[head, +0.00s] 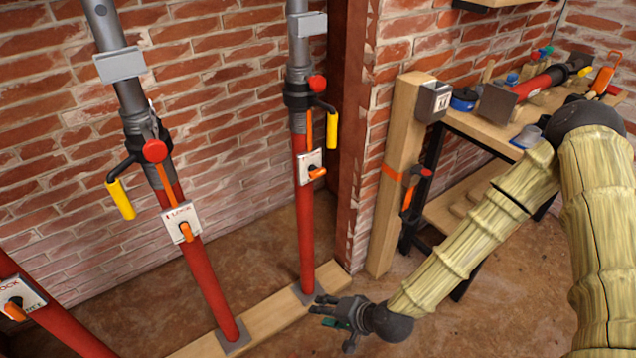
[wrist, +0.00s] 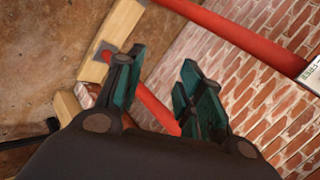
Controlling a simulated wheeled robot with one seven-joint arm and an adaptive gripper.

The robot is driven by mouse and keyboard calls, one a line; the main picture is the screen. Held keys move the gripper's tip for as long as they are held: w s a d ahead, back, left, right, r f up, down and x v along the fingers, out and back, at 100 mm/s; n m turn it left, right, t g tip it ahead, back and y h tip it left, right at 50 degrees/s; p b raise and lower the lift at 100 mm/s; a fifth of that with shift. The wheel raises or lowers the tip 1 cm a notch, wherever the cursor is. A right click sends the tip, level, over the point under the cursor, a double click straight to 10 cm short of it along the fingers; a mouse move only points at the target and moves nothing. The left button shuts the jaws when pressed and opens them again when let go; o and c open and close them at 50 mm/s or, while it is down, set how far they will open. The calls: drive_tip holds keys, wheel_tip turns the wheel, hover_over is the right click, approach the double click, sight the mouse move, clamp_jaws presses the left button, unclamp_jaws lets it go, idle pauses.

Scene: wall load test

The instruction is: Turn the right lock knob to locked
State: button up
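Three red props stand along the brick wall in the head view. The right prop (head: 305,220) has a white lock plate (head: 309,161) with an orange lock knob (head: 317,174), whose handle points to the right and slightly up. The knob's label is too small to read. My gripper (head: 322,311) is low, near the foot of the right prop and well below its knob. In the wrist view my gripper (wrist: 158,88) has its two fingers apart with nothing between them. A red prop (wrist: 235,35) and part of a white plate (wrist: 314,72) show beyond the fingers.
The middle prop has its own orange knob (head: 186,231), and another knob (head: 15,311) is at the far left. A yellow crank handle (head: 331,130) sticks out above the right knob. A wooden post (head: 396,180) and a workbench (head: 480,130) stand to the right.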

drive_tip(key=w+a+r+m+t+y+b, duration=0.15)
drive_tip(key=w+r, duration=0.25)
drive_tip(key=w, duration=0.4)
drive_tip(key=m+t+y+b, duration=0.2)
drive_tip(key=m+t+b, duration=0.25)
drive_tip(key=t, duration=0.35)
approach(320, 175)
drive_tip(key=shift+n+g+h, duration=0.25)
drive_tip(key=shift+n, duration=0.15)
drive_tip(key=x, duration=1.1)
drive_tip(key=shift+a+r, duration=0.1)
drive_tip(key=shift+r, duration=0.25)
clamp_jaws()
